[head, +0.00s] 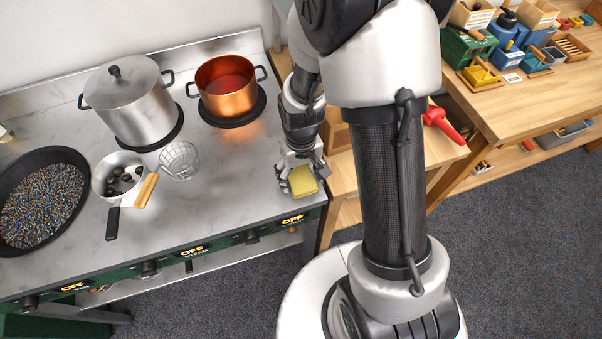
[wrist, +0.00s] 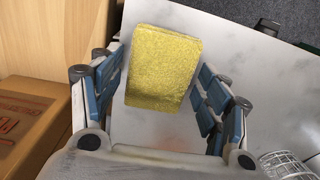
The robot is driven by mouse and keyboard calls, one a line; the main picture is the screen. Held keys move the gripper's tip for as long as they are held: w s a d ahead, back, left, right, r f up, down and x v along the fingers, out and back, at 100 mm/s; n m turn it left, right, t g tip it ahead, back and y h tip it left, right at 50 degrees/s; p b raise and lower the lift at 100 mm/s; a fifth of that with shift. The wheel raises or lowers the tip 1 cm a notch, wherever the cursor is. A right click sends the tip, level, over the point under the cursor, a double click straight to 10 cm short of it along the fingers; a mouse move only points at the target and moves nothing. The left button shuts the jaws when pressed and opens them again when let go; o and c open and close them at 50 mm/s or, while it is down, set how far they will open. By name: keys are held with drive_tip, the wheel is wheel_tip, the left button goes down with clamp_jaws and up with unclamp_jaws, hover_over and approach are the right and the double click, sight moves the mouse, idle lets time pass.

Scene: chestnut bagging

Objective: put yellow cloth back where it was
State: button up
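The yellow cloth (head: 303,181) is a thick folded block on the pale counter (head: 235,190), near its front right corner. In the wrist view the cloth (wrist: 164,68) lies between the two fingers of my gripper (wrist: 160,75), slightly tilted. My gripper (head: 300,178) points down over it, with a finger on either side. The fingers are spread wide. A narrow gap shows on the right side of the cloth; the left finger is very close to its edge, and I cannot tell whether they touch.
A wooden table (head: 440,155) with a red-handled item adjoins on the right.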

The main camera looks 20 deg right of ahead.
drive_tip(key=shift+o, duration=0.3)
drive_tip(key=shift+r, duration=0.1)
wheel_tip(320, 180, up, 12)
drive_tip(key=p, duration=0.4)
wheel_tip(320, 180, up, 13)
drive_tip(key=t, duration=0.2)
hover_over(301, 178)
drive_tip(key=s, duration=0.5)
drive_tip(key=s+r+t, duration=0.2)
drive_tip(key=s+r, duration=0.4)
drive_tip(key=s, duration=0.3)
drive_tip(key=shift+s+r+t, duration=0.15)
drive_tip(key=shift+s+t, duration=0.15)
drive_tip(key=shift+s, duration=0.1)
